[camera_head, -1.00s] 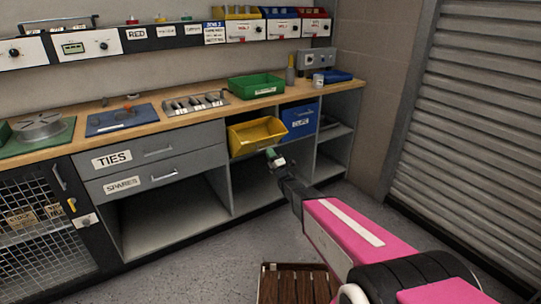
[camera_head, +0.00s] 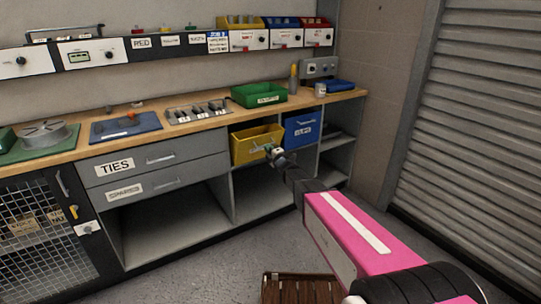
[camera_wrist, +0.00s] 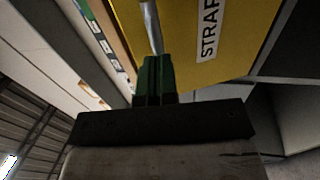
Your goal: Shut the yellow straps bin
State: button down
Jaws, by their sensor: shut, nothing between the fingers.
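The yellow straps bin (camera_head: 245,152) sits in the cubby under the bench top, beside the blue bin. Its upper edge stands a little out from the bench front, with a dark gap showing behind it. In the wrist view its yellow front (camera_wrist: 232,25) fills the top, with a white label reading "STRAP" and a metal handle bar (camera_wrist: 151,25). My gripper (camera_head: 275,153) is at the lower right part of the bin's front. Its green fingertips (camera_wrist: 154,75) are together, at the handle's near end. I cannot tell whether they touch the bin.
The blue bin (camera_head: 302,129) is directly right of the yellow one. A green tray (camera_head: 259,95) stands on the bench top above. Grey drawers (camera_head: 152,165) are at left. A brown slatted crate (camera_head: 300,288) is on the floor. Open shelves lie below the bins.

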aim_at(263, 136)
jog(key=shift+w+a+r, duration=0.45)
jog(key=shift+w+r, duration=0.25)
jog(key=shift+w+a+r, duration=0.45)
jog(key=shift+w+r, duration=0.2)
jog(key=shift+w+a+r, duration=0.5)
jog(key=shift+w, duration=0.25)
jog(key=shift+w+a+r, duration=0.5)
jog(key=shift+w, duration=0.2)
jog(key=shift+w+a+r, duration=0.1)
jog(key=shift+w+a, duration=0.05)
jog(key=shift+w, duration=0.1)
jog(key=shift+s, duration=0.1)
